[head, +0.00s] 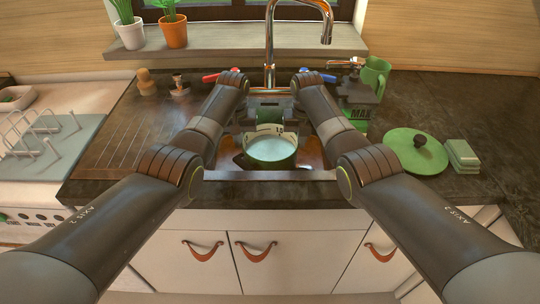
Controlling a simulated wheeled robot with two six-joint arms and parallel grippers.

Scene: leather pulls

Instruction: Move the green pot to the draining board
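The green pot (270,157) stands in the sink, below the tap. Its inside is pale, with dark scale marks on the far wall, and it seems to hold a whitish liquid. My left gripper (251,113) and my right gripper (289,113) are close together at the far side of the pot. Their fingers are small and dark here, and I cannot tell whether they touch the pot or are open. The draining board (112,145), a grooved brown surface left of the sink, is bare in its middle.
A green lid (415,150) and green sponges (462,155) lie right of the sink. A chrome tap (270,45) rises behind it. A wooden brush (146,82) stands at the draining board's back. A plate rack (35,140) is further left.

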